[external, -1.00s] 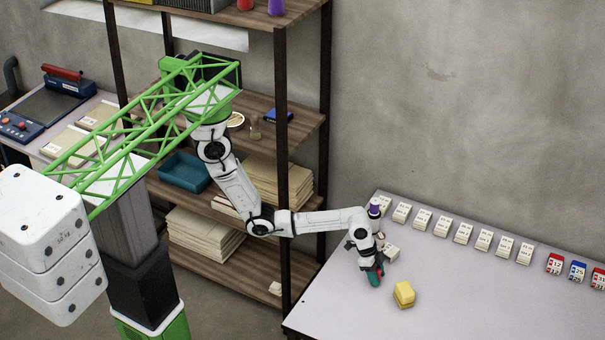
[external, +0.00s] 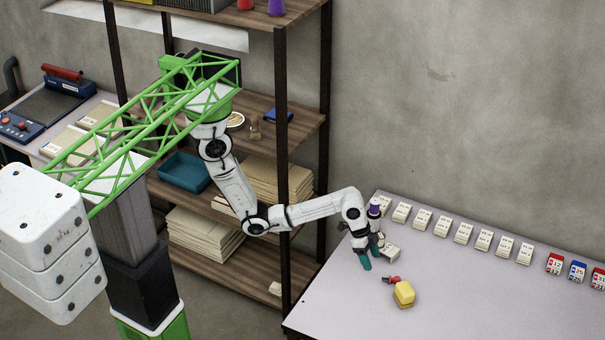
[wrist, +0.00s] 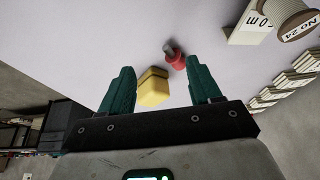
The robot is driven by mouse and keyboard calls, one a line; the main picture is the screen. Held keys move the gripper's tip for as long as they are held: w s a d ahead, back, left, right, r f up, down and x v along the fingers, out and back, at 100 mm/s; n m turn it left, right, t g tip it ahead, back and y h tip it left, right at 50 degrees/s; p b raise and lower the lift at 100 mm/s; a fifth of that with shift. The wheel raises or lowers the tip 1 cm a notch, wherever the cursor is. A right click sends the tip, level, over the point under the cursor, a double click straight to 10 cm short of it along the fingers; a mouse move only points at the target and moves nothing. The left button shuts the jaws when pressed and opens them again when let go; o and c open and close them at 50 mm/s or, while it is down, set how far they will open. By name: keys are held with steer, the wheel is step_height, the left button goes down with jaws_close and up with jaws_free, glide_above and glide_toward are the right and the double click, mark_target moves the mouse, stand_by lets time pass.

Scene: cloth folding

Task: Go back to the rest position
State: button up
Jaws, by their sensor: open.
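My gripper (external: 372,258) hangs over the left part of the pale table (external: 340,311), its teal fingers pointing down. In the wrist view my gripper (wrist: 162,88) has its two fingers spread wide with nothing held between them. A yellow block (external: 404,293) lies on the table, to the lower right of the gripper. A small red and dark object (external: 393,280) lies just beside it. In the wrist view the yellow block (wrist: 154,87) and the red object (wrist: 174,57) show on the table beyond the fingertips.
A row of white labelled boxes (external: 463,233) lines the table's back edge, with red and blue ones (external: 577,270) at right. A shelf (external: 283,185) stands left of the table. The table's front is clear.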

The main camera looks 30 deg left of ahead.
steer(key=shift+v, duration=1.3)
steer(key=w+a+f+n, duration=0.2)
steer(key=a+n, duration=0.1)
steer(key=a, duration=0.3)
steer(key=w+a+f+n+t+y, duration=0.1)
steer(key=w+a+n, duration=0.1)
steer(key=a, duration=0.4)
steer(key=w+a+f+n, duration=0.2)
steer(key=a+n, duration=0.1)
steer(key=a, duration=0.3)
steer(key=s+a+n+y, duration=0.1)
steer(key=a+n, duration=0.4)
steer(key=a, duration=0.5)
steer(key=s+a+f+n+y, duration=0.1)
steer(key=s+a+n, duration=0.3)
steer(key=a, duration=0.6)
steer(key=shift+n+y, duration=0.4)
steer(key=shift+y, duration=0.2)
steer(key=shift+f, duration=0.1)
